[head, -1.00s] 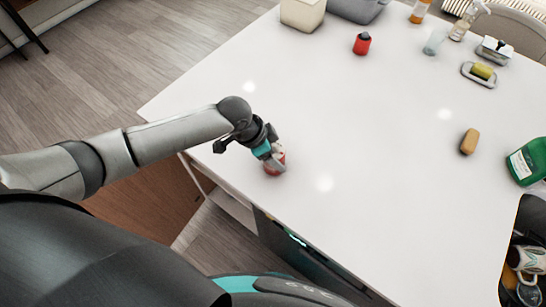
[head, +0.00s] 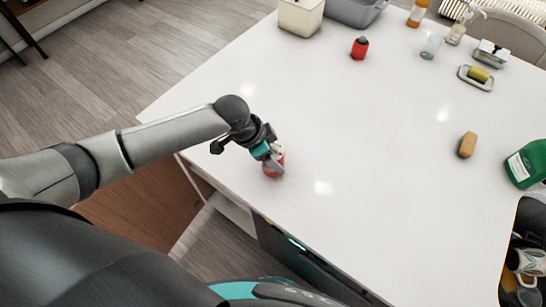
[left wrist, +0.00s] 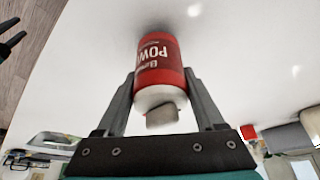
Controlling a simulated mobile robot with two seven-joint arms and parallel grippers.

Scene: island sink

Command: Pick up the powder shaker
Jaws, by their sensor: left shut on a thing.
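The powder shaker is a small red container with a whitish end. It stands near the island's near left edge in the head view (head: 274,168). In the left wrist view the shaker (left wrist: 160,65) shows lettering that includes "POW", between the two fingers. My left gripper (head: 271,158) is shut on it, also in the left wrist view (left wrist: 160,85). The shaker seems to touch or be very near the white top; I cannot tell whether it is lifted.
The white island top (head: 330,120) is clear around the shaker. Another red container (head: 360,48) stands farther back. Bins (head: 301,17) and bottles line the back.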

